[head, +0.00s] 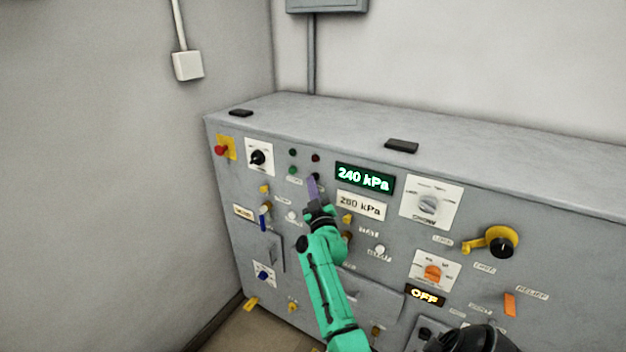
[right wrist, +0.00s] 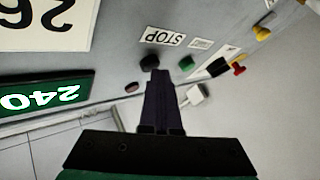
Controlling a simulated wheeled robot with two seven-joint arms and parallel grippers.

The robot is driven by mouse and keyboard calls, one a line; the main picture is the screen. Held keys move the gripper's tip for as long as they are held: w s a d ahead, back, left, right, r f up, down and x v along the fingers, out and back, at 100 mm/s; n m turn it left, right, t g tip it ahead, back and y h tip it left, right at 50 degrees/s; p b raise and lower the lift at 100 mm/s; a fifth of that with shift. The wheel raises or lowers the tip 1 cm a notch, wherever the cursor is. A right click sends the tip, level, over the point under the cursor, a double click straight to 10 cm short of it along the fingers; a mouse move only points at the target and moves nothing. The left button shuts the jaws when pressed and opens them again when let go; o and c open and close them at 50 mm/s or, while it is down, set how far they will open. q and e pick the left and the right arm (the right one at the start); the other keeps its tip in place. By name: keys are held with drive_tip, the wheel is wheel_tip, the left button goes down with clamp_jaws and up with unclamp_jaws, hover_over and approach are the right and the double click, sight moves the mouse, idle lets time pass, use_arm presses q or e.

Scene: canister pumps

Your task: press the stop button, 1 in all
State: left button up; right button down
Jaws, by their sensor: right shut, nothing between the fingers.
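The stop button is a dark round button (right wrist: 150,62) beside the STOP label (right wrist: 163,38) in the right wrist view, where the panel appears upside down. In the head view the dark button (head: 316,176) is partly covered by my fingertips. My right gripper (head: 312,180) is shut and empty, its fingers pointing at the panel by this button. In the right wrist view the fingertips (right wrist: 158,73) overlap the area just beside the button. I cannot tell whether they touch it. My left gripper is not in view.
A green button (head: 292,170) sits left of the stop button, with a green lamp (head: 292,153) and red lamp (head: 315,158) above. A lit 240 kPa display (head: 364,178) is to the right. A red knob on yellow (head: 222,149) and black selector (head: 258,157) are further left.

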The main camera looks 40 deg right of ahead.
drive_tip(key=shift+s+a+p, duration=0.3)
drive_tip(key=shift+a+p, duration=0.35)
drive_tip(key=shift+a, duration=0.2)
drive_tip(key=a+p, duration=0.1)
drive_tip(key=a, duration=0.1)
drive_tip(key=s+a+p, duration=0.1)
drive_tip(key=a+p, duration=0.1)
drive_tip(key=shift+s+a, duration=0.2)
drive_tip(key=shift+a, duration=0.2)
idle(0.6)
